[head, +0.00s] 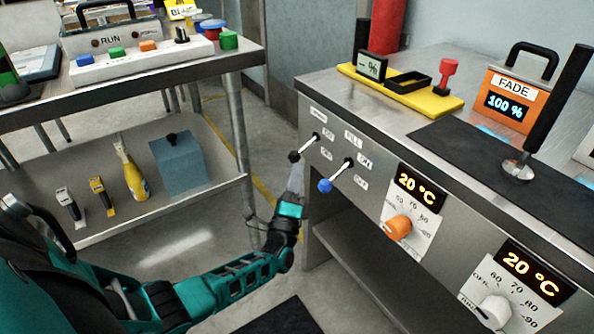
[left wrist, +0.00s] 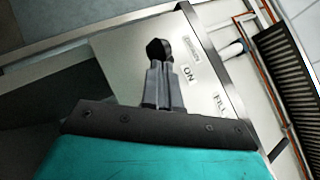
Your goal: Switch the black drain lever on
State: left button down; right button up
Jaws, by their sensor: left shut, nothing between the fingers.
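The black drain lever (head: 294,156) sticks out from the front panel of the bench, its metal stem slanting down and left to a black knob. The drain and on labels are beside it in the left wrist view. My left gripper (head: 297,172) is shut and empty, with its fingertips just below the black knob. In the left wrist view the black knob (left wrist: 159,50) shows right at the tips of my closed left fingers (left wrist: 160,72); I cannot tell whether they touch. My right gripper is not in view.
A blue-knobbed fill lever (head: 325,186) is close to the right of the black one. An orange dial (head: 398,227) and a white dial (head: 495,312) are further right. A metal shelf rack (head: 110,222) with tools stands at left; floor lies between.

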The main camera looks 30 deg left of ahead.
aim_at(289, 157)
pick_arm(q)
jog(key=r+m+g+h+p, duration=0.1)
jog(key=r+p, duration=0.1)
jog(key=p, duration=0.3)
jog(key=s+r+m+g+h+p, duration=0.1)
jog(key=r+m+p, duration=0.1)
jog(key=p, duration=0.3)
jog(key=r+m+h+p, duration=0.1)
jog(key=r+p, duration=0.1)
jog(key=p, duration=0.3)
jog(key=shift+s+a+r+g, duration=0.1)
jog(key=shift+s+a+g, duration=0.2)
jog(key=shift+a+g, duration=0.1)
jog(key=shift+w+r+p, duration=0.1)
jog(key=shift+r+p, duration=0.75)
jog(key=shift+p, duration=0.3)
pick_arm(e)
jog(key=s+d+r+h, duration=0.1)
jog(key=s+d+r, duration=0.1)
jog(key=r, duration=1.1)
jog(key=shift+d, duration=0.65)
pick_arm(q)
jog(key=shift+d, duration=0.1)
pick_arm(e)
jog(key=shift+f, duration=0.1)
